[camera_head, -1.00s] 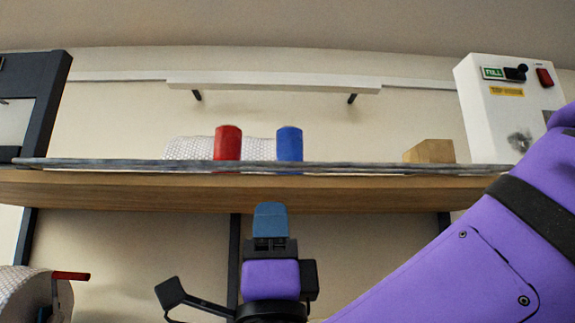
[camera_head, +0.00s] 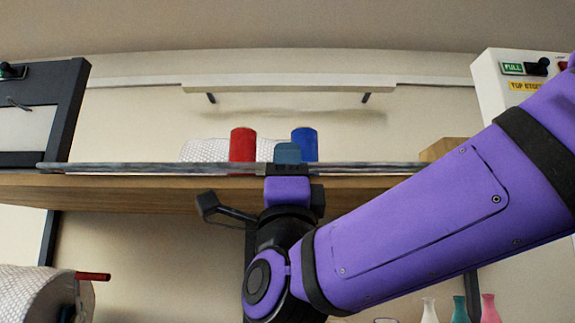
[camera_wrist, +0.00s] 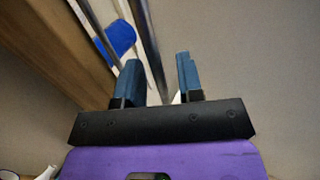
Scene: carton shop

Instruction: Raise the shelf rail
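The shelf rail (camera_head: 130,168) is a thin grey metal bar along the front edge of a wooden shelf (camera_head: 130,194) in the head view. It runs nearly level, and my arm hides part of it. My gripper (camera_head: 287,153) is raised at the rail's height, near the middle of the shelf, with blue fingertips. In the wrist view my gripper (camera_wrist: 160,78) has its two fingers apart. The rail (camera_wrist: 148,45) shows there as a dark bar running into the gap between them. I cannot tell whether either finger touches it.
On the shelf stand a red cylinder (camera_head: 243,145), a blue cylinder (camera_head: 308,138), bubble wrap (camera_head: 205,150) and a wooden block (camera_head: 447,150). A white box (camera_head: 492,85) is at right, a dark-framed panel (camera_head: 68,110) at left. Small vases (camera_head: 460,308) stand below right.

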